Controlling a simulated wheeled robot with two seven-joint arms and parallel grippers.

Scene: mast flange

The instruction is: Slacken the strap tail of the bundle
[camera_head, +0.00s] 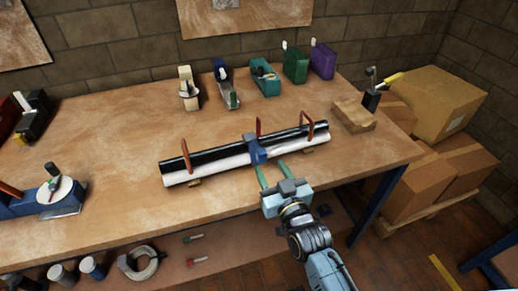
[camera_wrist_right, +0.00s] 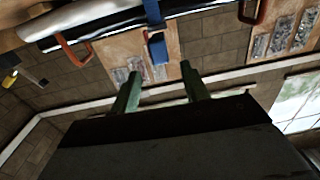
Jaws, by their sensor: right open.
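The bundle (camera_head: 220,163) of a black and a white tube lies across the table between red-orange hoops. A blue strap (camera_head: 252,146) goes around its middle, and its blue strap tail (camera_head: 258,156) hangs at the front side. My right gripper (camera_head: 272,168) is open and empty just in front of the strap. In the right wrist view, the strap (camera_wrist_right: 153,12) crosses the bundle (camera_wrist_right: 90,18), and the tail (camera_wrist_right: 158,48) hangs just beyond the gap between my green fingertips (camera_wrist_right: 161,70), apart from them. My left gripper is not in view.
A wooden block (camera_head: 353,116) lies right of the bundle on the table (camera_head: 120,120). Several tools and cases stand along the back edge, and a blue device with a white disc (camera_head: 53,190) stands at the left. Cardboard boxes (camera_head: 440,105) are stacked beyond the right edge.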

